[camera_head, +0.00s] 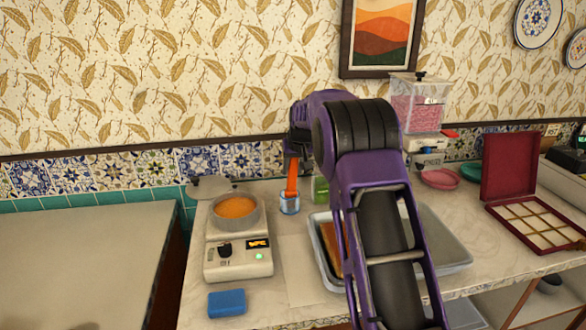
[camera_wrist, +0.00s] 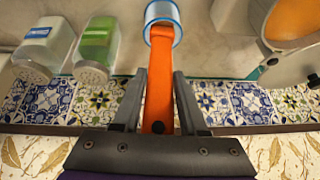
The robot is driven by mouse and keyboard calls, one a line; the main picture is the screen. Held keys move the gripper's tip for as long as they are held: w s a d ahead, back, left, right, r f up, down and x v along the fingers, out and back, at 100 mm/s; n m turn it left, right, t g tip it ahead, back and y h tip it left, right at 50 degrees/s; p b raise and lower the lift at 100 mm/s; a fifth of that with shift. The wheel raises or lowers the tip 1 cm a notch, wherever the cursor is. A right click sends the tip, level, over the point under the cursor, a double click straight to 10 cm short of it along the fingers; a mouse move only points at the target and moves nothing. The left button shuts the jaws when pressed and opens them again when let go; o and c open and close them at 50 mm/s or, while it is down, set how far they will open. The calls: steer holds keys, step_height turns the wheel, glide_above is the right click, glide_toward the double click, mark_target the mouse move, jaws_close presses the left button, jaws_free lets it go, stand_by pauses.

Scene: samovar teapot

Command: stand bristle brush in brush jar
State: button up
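The bristle brush (camera_head: 291,178) has an orange handle and stands nearly upright, its lower end at the mouth of the clear blue-rimmed brush jar (camera_head: 290,204). In the wrist view the orange brush (camera_wrist: 159,75) runs from between my fingers to the jar (camera_wrist: 162,10), and its far end appears within the rim. The bristles cannot be made out. My gripper (camera_wrist: 160,85) has a finger close along each side of the handle and appears shut on it. In the head view my gripper (camera_head: 294,157) is dark and partly hidden by my purple arm, above the jar.
A scale (camera_head: 238,257) with a pan of orange contents stands left of the jar, a blue block (camera_head: 226,302) in front. A green-labelled container (camera_head: 320,189) is close right of the jar. A metal tray (camera_head: 445,250) lies behind my arm. The tiled wall is close behind.

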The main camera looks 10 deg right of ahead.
steer(key=o, duration=0.4)
steer(key=a+v, duration=0.1)
steer(key=v, duration=1.6)
steer(key=shift+s+d+r, duration=0.15)
steer(key=shift+d, duration=0.3)
